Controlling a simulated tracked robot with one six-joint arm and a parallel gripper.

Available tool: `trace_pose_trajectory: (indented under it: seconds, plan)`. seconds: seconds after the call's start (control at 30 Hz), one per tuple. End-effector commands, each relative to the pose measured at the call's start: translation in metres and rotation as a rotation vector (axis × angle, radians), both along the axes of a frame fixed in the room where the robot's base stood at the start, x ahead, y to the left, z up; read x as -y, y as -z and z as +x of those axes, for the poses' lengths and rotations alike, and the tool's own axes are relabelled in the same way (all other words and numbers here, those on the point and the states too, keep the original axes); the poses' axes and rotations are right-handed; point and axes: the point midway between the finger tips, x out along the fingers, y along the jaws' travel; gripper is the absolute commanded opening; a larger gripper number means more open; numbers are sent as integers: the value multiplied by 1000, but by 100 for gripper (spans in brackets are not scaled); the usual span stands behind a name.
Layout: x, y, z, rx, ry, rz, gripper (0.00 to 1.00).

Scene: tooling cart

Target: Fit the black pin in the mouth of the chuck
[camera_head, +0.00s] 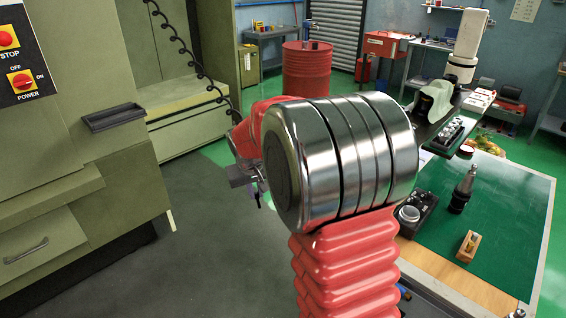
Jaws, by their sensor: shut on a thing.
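My gripper (245,180) shows only in part at the left of my arm, in mid-air over the dark floor. The silver and red arm hides most of it. It is shut on a small dark thing (258,199), seemingly the black pin, of which little shows. A black tool holder (463,190) with a metal tip stands upright on the green mat at the right, apart from my gripper. It may be the chuck; I cannot make out a mouth on it.
A green mat (505,220) covers the cart top at the right. On it are a black fixture with a pale ring (409,213) and a small wooden block (468,247). A green machine cabinet (75,170) stands at the left, a red drum (306,70) behind.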

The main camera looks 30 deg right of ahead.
Motion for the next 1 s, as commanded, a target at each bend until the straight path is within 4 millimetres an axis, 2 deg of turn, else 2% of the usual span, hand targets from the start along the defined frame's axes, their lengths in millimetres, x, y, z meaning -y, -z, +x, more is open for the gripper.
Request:
trace_pose_trajectory:
  seconds: [0.03, 0.1, 0.2, 0.33, 0.47, 1.0]
  plan:
    - [-18, 13, -4, -3, -40, 3, 0]
    - [-40, 30, -10, -2, -91, 7, 0]
    - [-66, 49, -18, 1, -151, 11, 0]
    - [-87, 64, -27, 5, -202, 15, 0]
    - [-94, 69, -30, 7, -218, 15, 0]
    - [-91, 68, -30, 7, -214, 15, 0]
